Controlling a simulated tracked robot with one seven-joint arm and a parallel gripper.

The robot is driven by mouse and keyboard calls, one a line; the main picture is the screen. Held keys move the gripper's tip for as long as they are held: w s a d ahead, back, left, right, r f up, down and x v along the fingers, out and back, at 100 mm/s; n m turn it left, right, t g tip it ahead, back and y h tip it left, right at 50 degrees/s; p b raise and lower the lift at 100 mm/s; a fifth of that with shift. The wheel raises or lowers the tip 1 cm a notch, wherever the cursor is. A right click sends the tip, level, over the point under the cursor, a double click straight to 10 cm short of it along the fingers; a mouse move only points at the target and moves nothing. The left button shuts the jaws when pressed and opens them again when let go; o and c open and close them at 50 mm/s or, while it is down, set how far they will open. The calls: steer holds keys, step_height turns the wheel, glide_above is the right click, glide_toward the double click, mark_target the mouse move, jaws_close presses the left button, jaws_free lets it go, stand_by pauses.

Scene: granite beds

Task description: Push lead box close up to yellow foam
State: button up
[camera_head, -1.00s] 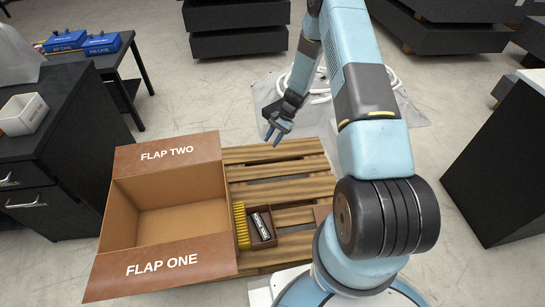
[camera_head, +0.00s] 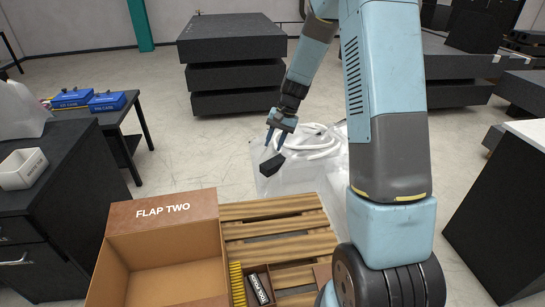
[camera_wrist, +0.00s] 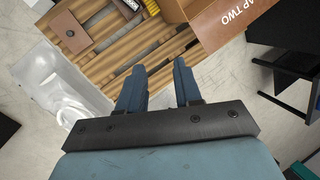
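The yellow foam (camera_head: 237,284) is a ridged strip standing on the pallet against the right side of the open carton. The lead box (camera_head: 270,278) is a small open brown box just right of it, holding a black item with a white label. They stand very near each other; I cannot tell whether they touch. The bottom of both is cut off in the head view. The foam also shows in the wrist view (camera_wrist: 152,38). My gripper (camera_head: 274,141) is raised beyond the far end of the pallet, away from both. Its blue fingers are apart with nothing between them.
The carton (camera_head: 165,250) with raised flaps fills the left of the wooden pallet (camera_head: 275,225). A flat brown piece (camera_wrist: 72,32) lies on the pallet's other side. White film with hoses (camera_head: 315,145) lies behind the pallet. Dark granite slabs (camera_head: 232,75) stand farther back.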

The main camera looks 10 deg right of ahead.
steer(key=s+r+n+t+h, duration=0.1)
steer(key=s+r, duration=0.2)
steer(key=r, duration=0.3)
steer(key=s+r+n, duration=0.1)
steer(key=s+r, duration=0.3)
steer(key=r, duration=0.2)
steer(key=s+d+r+n+t+h, duration=0.1)
steer(key=s+r+t, duration=0.1)
steer(key=s+r, duration=0.5)
steer(key=s+d+r+n+t+h, duration=0.1)
steer(key=s+r, duration=0.6)
steer(key=s, duration=1.1)
steer(key=shift+s+d+r+n+t+h, duration=0.3)
steer(key=shift+d+n+t+h, duration=0.15)
steer(key=shift+d+t, duration=0.45)
steer(key=shift+s+a, duration=0.1)
steer(key=shift+a, duration=0.05)
